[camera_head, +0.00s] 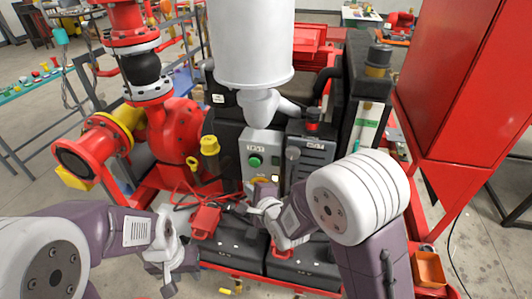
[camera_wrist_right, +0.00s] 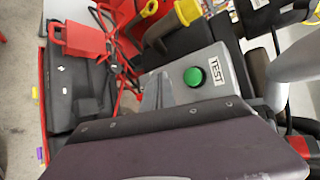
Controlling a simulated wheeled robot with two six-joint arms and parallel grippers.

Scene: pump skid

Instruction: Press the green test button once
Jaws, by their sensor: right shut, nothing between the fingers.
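The green test button (camera_head: 255,161) sits on the front of a small grey box (camera_head: 247,148) with a label above the button. In the right wrist view the green button (camera_wrist_right: 194,77) is unobstructed, beside a label reading TEST (camera_wrist_right: 217,72). My right gripper (camera_head: 256,203) is shut and empty, just below the grey box in the head view. It appears apart from the button, and the exact depth gap is hard to judge. My left gripper (camera_head: 163,276) hangs low at the left, well away from the button; its finger opening is unclear.
A dark control unit with a red knob (camera_head: 312,120) stands right of the grey box. A white cylinder (camera_head: 250,45) hangs above. A yellow-capped part (camera_head: 210,146) is left of the box. Black batteries (camera_head: 232,247) and a red clamp (camera_head: 205,219) lie below.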

